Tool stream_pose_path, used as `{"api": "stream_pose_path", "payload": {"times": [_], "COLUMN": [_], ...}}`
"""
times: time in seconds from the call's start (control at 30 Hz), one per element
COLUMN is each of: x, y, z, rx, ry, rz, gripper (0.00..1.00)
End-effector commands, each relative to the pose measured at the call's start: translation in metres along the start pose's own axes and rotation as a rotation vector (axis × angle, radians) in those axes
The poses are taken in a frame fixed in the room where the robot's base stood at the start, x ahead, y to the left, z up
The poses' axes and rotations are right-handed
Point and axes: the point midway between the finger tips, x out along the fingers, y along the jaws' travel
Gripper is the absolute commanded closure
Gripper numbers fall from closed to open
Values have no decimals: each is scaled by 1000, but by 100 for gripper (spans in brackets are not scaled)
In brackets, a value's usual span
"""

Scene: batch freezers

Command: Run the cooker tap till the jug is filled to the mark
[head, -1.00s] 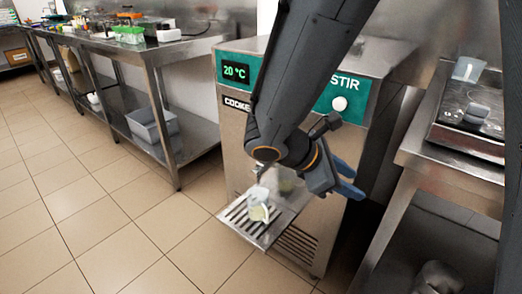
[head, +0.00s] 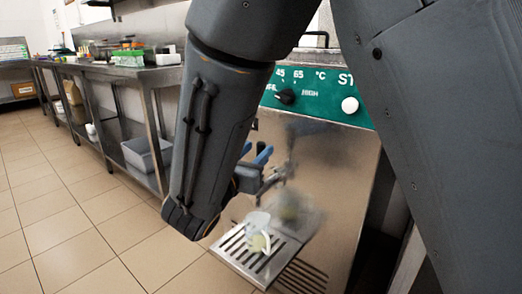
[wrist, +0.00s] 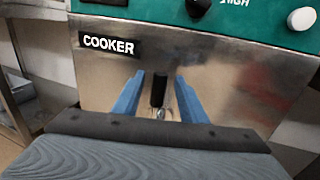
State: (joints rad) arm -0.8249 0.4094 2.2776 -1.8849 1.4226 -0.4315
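The steel cooker front (head: 335,185) stands ahead of me, with its name plate (wrist: 108,43) in the wrist view. The clear jug (head: 257,224) stands on the slotted drip tray (head: 233,246). Something pale yellow shows low in it; the mark and exact level are too small to read. My gripper (head: 262,158) is above and behind the jug, in front of the cooker. In the wrist view, my gripper's blue fingers (wrist: 159,86) are apart, either side of the tap's black handle (wrist: 158,92), with visible gaps. Whether liquid runs is unclear.
The green panel (head: 322,98) above carries a black dial (head: 285,97) and a white button (head: 349,105). A steel bench (head: 105,70) with a grey bin (head: 146,153) on its lower shelf stands left. Tiled floor (head: 70,235) is clear. My arm covers much of the view.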

Motion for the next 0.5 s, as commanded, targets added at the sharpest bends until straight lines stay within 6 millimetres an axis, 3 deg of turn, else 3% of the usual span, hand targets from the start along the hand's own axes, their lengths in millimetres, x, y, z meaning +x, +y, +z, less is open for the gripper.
{"api": "stream_pose_path", "payload": {"times": [0.2, 0.5], "x": [27, 34], "y": [-1, 0], "z": [-1, 0], "rx": [0, 0], "ry": [1, 1], "rz": [-3, -1], "gripper": [62, 62]}}
